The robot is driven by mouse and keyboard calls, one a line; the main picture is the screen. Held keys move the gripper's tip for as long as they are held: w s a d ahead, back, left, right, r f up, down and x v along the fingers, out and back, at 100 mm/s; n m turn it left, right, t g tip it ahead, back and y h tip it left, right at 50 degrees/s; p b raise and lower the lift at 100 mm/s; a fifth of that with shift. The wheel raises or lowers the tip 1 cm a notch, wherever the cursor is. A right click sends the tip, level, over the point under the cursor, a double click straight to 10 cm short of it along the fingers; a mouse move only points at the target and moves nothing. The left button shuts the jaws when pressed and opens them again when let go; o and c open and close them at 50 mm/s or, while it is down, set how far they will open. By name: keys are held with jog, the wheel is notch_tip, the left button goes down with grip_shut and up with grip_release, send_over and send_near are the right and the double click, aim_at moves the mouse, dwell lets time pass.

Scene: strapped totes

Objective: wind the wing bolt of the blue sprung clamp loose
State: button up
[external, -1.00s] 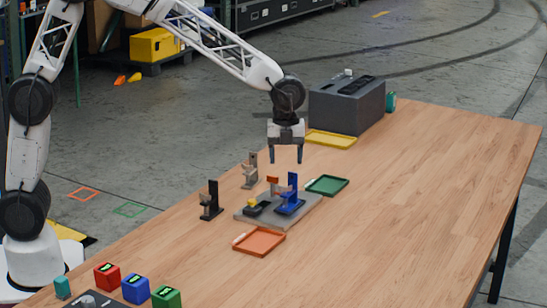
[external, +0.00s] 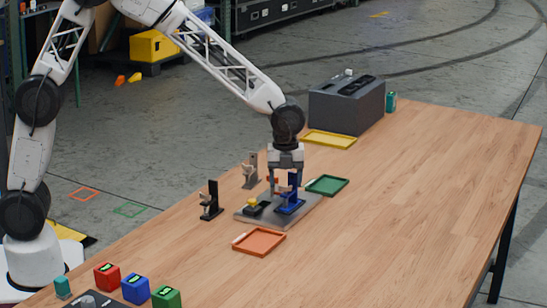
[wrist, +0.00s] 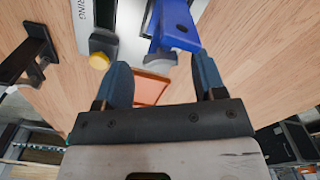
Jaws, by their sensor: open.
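The blue sprung clamp (external: 291,204) stands upright on a grey plate (external: 250,218); its blue body also shows at the top of the wrist view (wrist: 178,25). My gripper (external: 283,186) is open, pointing down low over the plate, with its fingers at the clamp's upper part. A small orange-red part (external: 272,179) shows beside the clamp, partly covered by a finger. The wing bolt is not clearly distinguishable.
A black block with a yellow knob (external: 252,203) shares the plate. A black clamp (external: 210,203) and a grey one (external: 250,172) stand to the left. Orange (external: 259,242), green (external: 327,186) and yellow (external: 330,139) trays lie around. The table's right side is clear.

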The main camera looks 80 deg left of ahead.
jog(key=shift+f, duration=0.55)
jog(key=shift+c, duration=0.5)
jog(key=c, duration=0.8)
jog(key=shift+c, duration=0.2)
